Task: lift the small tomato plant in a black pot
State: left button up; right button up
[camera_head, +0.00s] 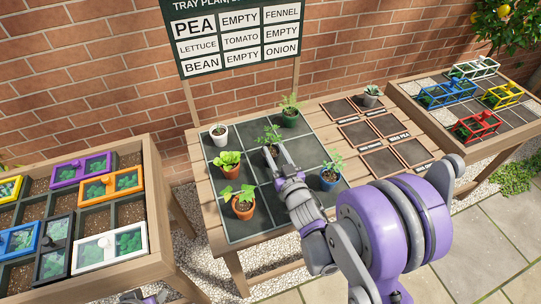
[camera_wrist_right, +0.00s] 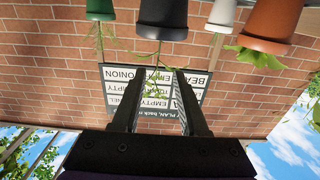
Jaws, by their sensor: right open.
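The small tomato plant (camera_head: 269,136) stands in its black pot (camera_head: 268,152) in the middle square of the dark tray grid (camera_head: 239,226). In the right wrist view, which is upside down, the black pot (camera_wrist_right: 163,14) is at the top centre. Its leafy stem (camera_wrist_right: 154,78) shows between the finger lines. My right gripper (camera_head: 284,158) is beside the plant on its near side and hides part of the pot. Its two dark fingers (camera_wrist_right: 156,90) are apart, with nothing gripped. A small part of my left arm shows at the bottom edge; its fingers cannot be made out.
Empty framed squares (camera_head: 382,163) lie to the right. A sign (camera_head: 237,35) stands behind.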

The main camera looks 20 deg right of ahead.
jog(key=w, duration=0.5)
jog(key=w+p, duration=0.1)
jog(key=w, duration=0.2)
jog(key=shift+d+f, duration=0.15)
jog(key=shift+d, duration=0.2)
jog(key=shift+s, duration=0.1)
grip_shut()
dwell(0.8)
